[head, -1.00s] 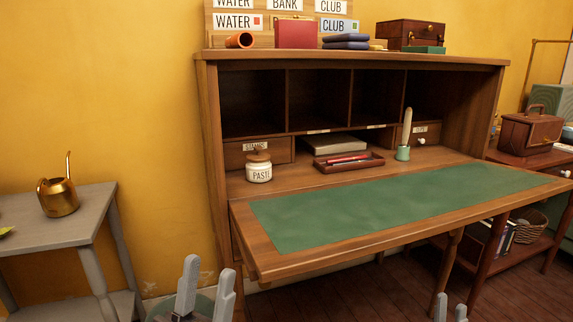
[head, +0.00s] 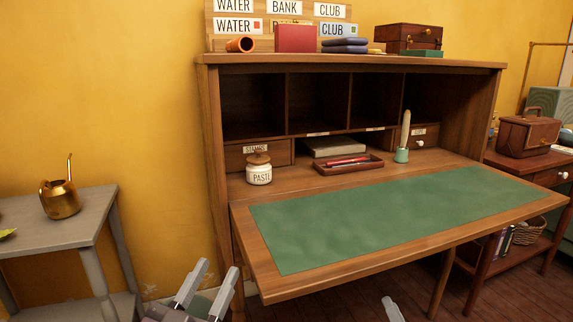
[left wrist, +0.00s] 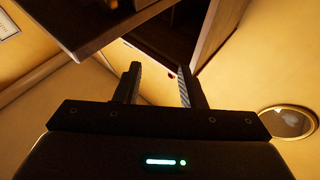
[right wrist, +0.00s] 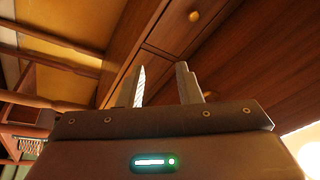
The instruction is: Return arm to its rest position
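My left gripper (head: 208,290) is at the bottom of the head view, left of the desk's lowered leaf. Its fingers are apart with nothing between them, as the left wrist view (left wrist: 158,88) also shows. My right gripper shows only as a fingertip (head: 392,309) at the bottom edge of the head view, below the leaf's front edge. In the right wrist view its fingers (right wrist: 163,85) are apart and empty. The wooden desk (head: 262,250) stands open with a green writing surface (head: 390,215). Neither gripper holds anything.
On the desk are a paste jar (head: 258,170), a pen tray (head: 349,165) and a green cup (head: 401,155). A grey table (head: 50,232) with a brass watering can (head: 60,198) stands at left. A side table (head: 545,178) with a brown case (head: 527,135) stands at right.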

